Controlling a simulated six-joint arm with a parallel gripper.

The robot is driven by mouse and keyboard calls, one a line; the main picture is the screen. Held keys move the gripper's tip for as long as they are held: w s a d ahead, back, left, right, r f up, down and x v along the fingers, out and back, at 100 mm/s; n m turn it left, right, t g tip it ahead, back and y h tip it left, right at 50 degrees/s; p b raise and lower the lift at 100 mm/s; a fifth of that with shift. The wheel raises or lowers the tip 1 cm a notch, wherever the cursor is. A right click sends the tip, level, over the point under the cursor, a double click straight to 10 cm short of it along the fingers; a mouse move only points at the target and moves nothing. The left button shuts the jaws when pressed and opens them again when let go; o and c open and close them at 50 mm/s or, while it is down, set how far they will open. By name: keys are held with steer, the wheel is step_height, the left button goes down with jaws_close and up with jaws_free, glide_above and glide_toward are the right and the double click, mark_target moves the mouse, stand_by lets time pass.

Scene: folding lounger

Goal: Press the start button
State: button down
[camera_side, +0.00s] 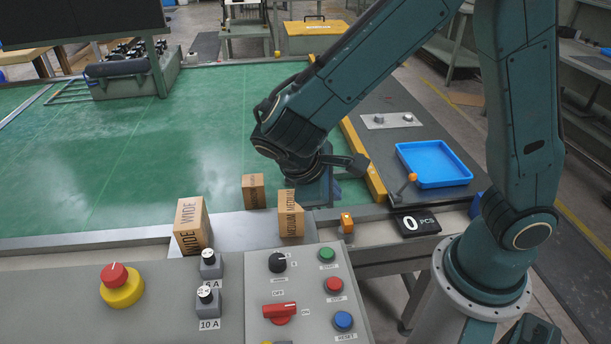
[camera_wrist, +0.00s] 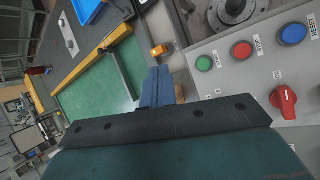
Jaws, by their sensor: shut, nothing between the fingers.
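The start button (camera_side: 327,254) is a small green round button at the top right of the grey control panel (camera_side: 300,300). It also shows in the wrist view (camera_wrist: 204,63), to the right of the fingers. My gripper (camera_side: 320,196) is behind the panel in the side view, near the green table's front edge and apart from the button. In the wrist view its blue fingers (camera_wrist: 157,78) are together with nothing between them. Part of the gripper is hidden behind the cardboard block in the side view.
Below the start button are a red button (camera_side: 334,284) and a blue button (camera_side: 343,320). A red rotary switch (camera_side: 280,312) and black knob (camera_side: 278,262) sit left. Cardboard blocks (camera_side: 291,214) stand behind the panel. A blue tray (camera_side: 434,164) lies right; an orange sensor (camera_side: 347,222) stands near my gripper.

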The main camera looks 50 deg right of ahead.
mark_target(323, 255)
steer(key=shift+a+f+n+h, duration=0.35)
steer(key=shift+a+f+h, duration=0.2)
steer(key=shift+f, duration=0.3)
steer(key=shift+a+f+n+h, duration=0.35)
steer(key=shift+a+f+h, duration=0.2)
steer(key=shift+f, duration=0.3)
steer(key=shift+f, duration=0.1)
steer(key=shift+f, duration=4.3)
